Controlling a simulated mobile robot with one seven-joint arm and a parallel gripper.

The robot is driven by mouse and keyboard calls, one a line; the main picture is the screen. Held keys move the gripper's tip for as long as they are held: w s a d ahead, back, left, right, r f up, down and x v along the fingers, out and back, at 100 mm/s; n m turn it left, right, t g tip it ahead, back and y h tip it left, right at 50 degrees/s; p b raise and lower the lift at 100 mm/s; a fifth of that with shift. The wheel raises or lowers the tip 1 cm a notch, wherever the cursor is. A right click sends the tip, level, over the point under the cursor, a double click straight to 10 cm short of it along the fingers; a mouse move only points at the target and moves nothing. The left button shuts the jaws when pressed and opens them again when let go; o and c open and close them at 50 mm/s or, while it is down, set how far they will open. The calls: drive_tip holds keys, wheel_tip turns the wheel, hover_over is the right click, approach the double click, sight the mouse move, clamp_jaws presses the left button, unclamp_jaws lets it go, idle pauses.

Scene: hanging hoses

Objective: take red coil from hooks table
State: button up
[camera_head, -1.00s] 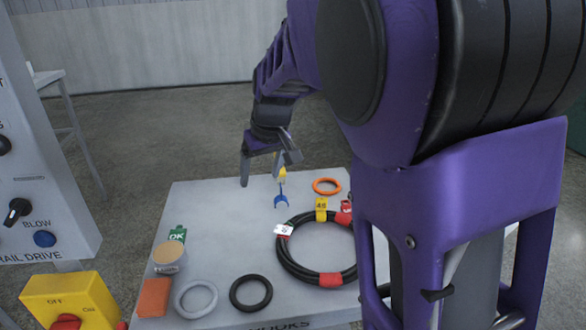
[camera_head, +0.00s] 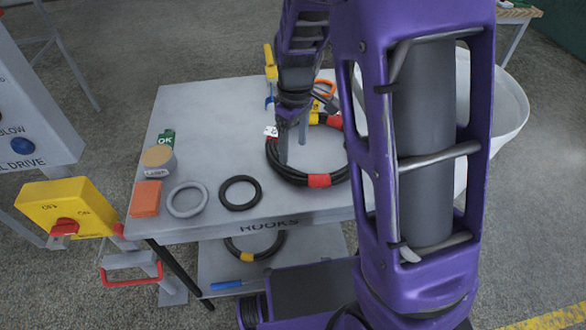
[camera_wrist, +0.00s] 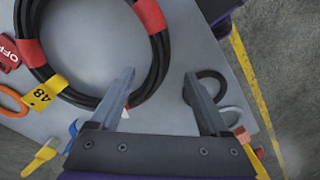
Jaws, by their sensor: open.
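The red coil, a black hose coil with red bands (camera_head: 319,180), lies flat on the hooks table (camera_head: 215,115), at its right part. My gripper (camera_head: 292,147) points down at the coil's left side, open and empty. In the wrist view its two fingers (camera_wrist: 158,75) are apart, and a stretch of the coil (camera_wrist: 157,62) shows between them. One finger appears inside the ring and the other outside. I cannot tell how far the tips are above the table. A yellow tag with 48 (camera_wrist: 45,92) sits on the coil. My arm hides part of the coil's far side in the head view.
An orange ring (camera_head: 325,86) lies behind. Another coil with a yellow band (camera_head: 247,256) is on the lower shelf.

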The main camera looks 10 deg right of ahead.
sight(293, 169)
wheel_tip(293, 169, down, 9)
drive_tip(key=shift+s+a+r+b, duration=0.1)
drive_tip(key=shift+b, duration=0.55)
clamp_jaws()
idle(1.0)
idle(0.5)
idle(1.7)
